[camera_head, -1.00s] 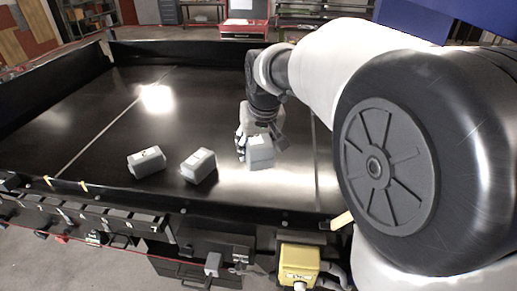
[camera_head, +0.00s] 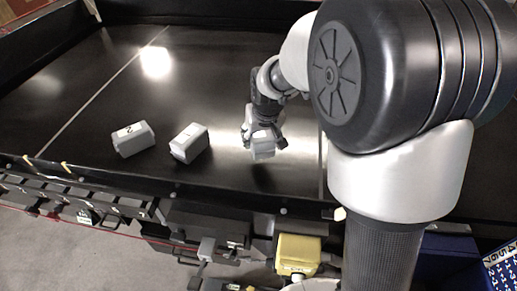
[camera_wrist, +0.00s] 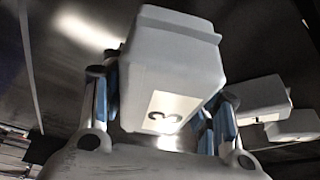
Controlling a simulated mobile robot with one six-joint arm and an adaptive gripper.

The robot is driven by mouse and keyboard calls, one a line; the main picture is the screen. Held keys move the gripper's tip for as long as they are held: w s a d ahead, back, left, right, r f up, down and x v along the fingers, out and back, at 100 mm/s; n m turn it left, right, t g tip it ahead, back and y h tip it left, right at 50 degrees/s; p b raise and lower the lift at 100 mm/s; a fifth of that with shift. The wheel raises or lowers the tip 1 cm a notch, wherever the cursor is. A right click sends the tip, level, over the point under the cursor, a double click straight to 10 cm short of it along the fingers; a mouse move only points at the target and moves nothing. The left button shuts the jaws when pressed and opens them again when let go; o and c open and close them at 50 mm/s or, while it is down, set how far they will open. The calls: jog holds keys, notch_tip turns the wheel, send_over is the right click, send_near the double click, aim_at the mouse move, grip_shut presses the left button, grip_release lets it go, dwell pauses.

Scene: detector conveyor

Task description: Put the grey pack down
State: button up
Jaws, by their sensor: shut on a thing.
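The grey pack (camera_head: 263,151) is a light grey box held in my gripper (camera_head: 262,127) over the right part of the black conveyor belt. In the wrist view the pack (camera_wrist: 175,65) shows a white label with a "3". The blue-lined fingers of my gripper (camera_wrist: 164,105) press on its two sides. The pack is low by the belt, but I cannot tell whether its underside touches it.
Two similar grey packs lie on the belt (camera_head: 90,95) to the left: a middle one (camera_head: 189,143) and a far left one (camera_head: 133,139) with a "2" label. A dark rail edges the near side, with a yellow box (camera_head: 297,254) below it. Belt behind the packs is clear.

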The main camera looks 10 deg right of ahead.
jog(key=shift+f, duration=3.25)
jog(key=shift+f+b, duration=0.15)
jog(key=shift+b, duration=0.2)
jog(key=o, duration=1.5)
